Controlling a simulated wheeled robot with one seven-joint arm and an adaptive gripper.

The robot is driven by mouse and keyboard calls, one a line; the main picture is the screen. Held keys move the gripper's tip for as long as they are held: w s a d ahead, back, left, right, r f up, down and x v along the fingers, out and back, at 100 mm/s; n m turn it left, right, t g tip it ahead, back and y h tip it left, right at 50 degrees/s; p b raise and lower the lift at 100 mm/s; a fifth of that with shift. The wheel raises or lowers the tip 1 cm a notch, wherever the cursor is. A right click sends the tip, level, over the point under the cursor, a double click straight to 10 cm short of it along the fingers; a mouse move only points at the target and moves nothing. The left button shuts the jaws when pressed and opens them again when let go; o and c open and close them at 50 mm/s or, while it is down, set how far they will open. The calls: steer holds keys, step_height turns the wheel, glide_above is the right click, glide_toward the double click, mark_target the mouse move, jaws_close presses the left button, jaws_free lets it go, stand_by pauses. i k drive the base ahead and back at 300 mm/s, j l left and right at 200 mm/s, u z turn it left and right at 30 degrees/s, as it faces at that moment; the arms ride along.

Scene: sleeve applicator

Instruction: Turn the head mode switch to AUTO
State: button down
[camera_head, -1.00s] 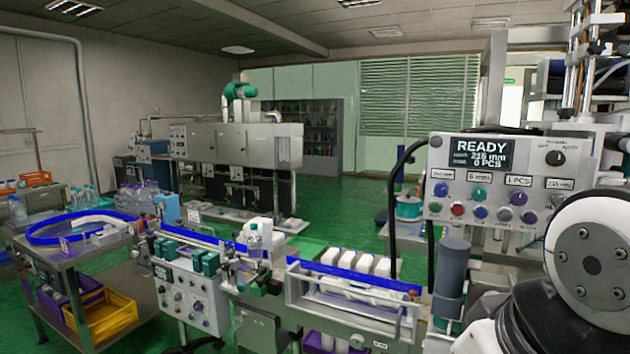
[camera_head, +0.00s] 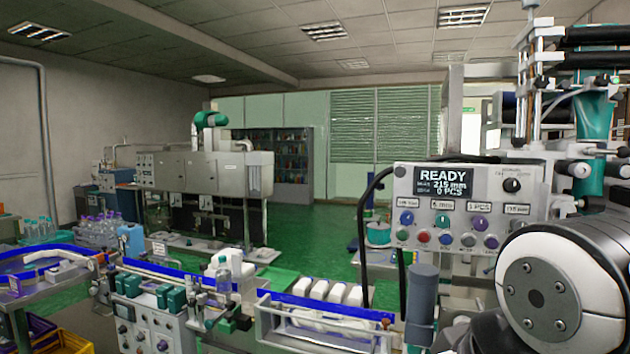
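The head control panel (camera_head: 400,210) is a light grey box at the right of the view. Its dark screen (camera_head: 442,181) reads READY, 215 mm, 0 PCS. A black rotary switch (camera_head: 512,185) sits at the panel's upper right, with small labels above and beside it that are too small to read; it looks like the mode switch. Below are rows of coloured knobs and buttons. My white and black arm joint fills the lower right, in front of the panel's lower right corner. My gripper is not in view.
A conveyor with a blue rail (camera_head: 185,276) runs across the front, carrying white bottles (camera_head: 326,291). A dark grey cylinder (camera_head: 421,300) stands below the panel. A black cable (camera_head: 364,235) loops at its left. Green floor is open behind the conveyor.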

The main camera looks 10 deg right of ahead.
mark_target(511, 185)
steer(key=z, duration=0.85)
